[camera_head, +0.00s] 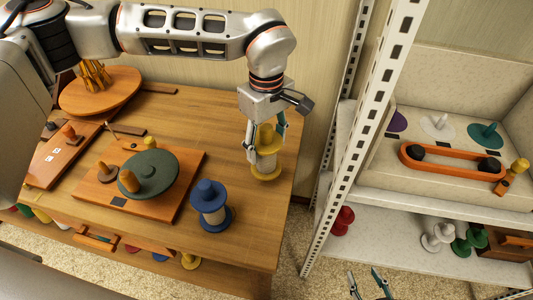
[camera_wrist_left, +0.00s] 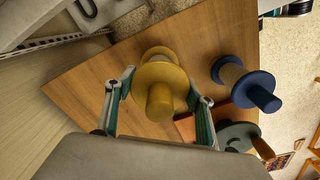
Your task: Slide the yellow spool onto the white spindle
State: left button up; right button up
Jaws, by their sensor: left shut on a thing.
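The yellow spool (camera_head: 266,172) stands upright at the right end of the wooden table, with a round knob on top. My left gripper (camera_head: 265,148) reaches down over it, shut on it with a finger on each side. In the left wrist view the spool (camera_wrist_left: 160,78) sits between the two teal-lined fingers (camera_wrist_left: 158,112). I cannot tell whether its base touches the table. The white spindle (camera_head: 437,124), a pale disc with a short peg, is on the shelf unit at right, well away from the spool. My right gripper (camera_head: 368,284) shows at the bottom edge, fingertips apart and seemingly empty.
A perforated white post (camera_head: 361,130) stands between table and shelf. Purple (camera_head: 398,121) and teal (camera_head: 487,133) spindles flank the white one, with an orange belt loop (camera_head: 450,168) in front. A blue spool (camera_head: 209,200) and a green disc (camera_head: 149,175) are on the table.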

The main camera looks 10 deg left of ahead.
aim_at(267, 156)
pick_arm(q)
jog(key=shift+f, duration=2)
jog(key=o, duration=1.2)
